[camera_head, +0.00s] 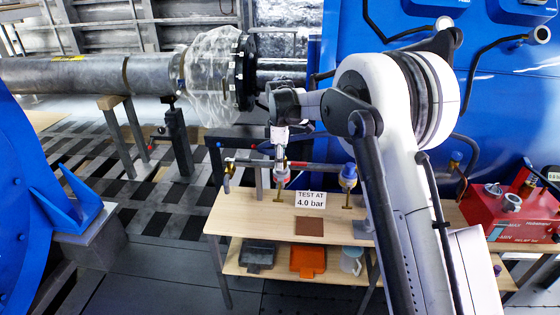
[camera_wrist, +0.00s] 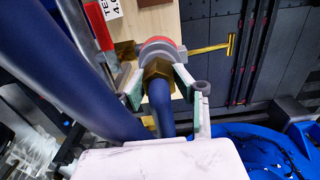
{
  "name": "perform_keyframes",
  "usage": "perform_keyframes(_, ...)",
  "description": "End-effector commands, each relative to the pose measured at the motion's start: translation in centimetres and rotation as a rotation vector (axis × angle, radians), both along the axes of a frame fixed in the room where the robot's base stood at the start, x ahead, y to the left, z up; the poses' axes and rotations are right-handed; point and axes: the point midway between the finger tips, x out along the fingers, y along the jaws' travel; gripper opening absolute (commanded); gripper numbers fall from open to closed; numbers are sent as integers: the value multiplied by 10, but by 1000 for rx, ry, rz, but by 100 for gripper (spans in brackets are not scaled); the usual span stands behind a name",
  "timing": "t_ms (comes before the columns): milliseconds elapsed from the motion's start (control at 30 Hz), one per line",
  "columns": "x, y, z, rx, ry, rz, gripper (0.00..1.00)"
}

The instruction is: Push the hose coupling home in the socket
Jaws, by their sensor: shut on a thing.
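The hose coupling is a brass hex fitting (camera_wrist: 158,71) on the end of a dark blue hose (camera_wrist: 160,105) in the wrist view. My gripper (camera_wrist: 160,80) is shut on it, one finger on each side. The coupling meets the mouth of a grey socket (camera_wrist: 153,51) with a red ring; how deep it sits cannot be told. The coupling is hidden there by the gripper.
The manifold stands on a wooden bench (camera_head: 245,215) with a "TEST AT 4.0 bar" sign (camera_head: 311,199) in front. A lower shelf holds an orange tray (camera_head: 308,262) and a mug (camera_head: 351,261). A red pump unit (camera_head: 505,208) stands right. A thick blue hose (camera_wrist: 65,65) runs left in the wrist view.

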Motion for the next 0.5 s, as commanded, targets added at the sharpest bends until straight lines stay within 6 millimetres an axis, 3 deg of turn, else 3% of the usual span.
perform_keyframes(367,0,0,-9,0,0,0,0)
perform_keyframes(400,0,0,-8,0,0,0,30)
perform_keyframes(500,0,0,-8,0,0,0,44)
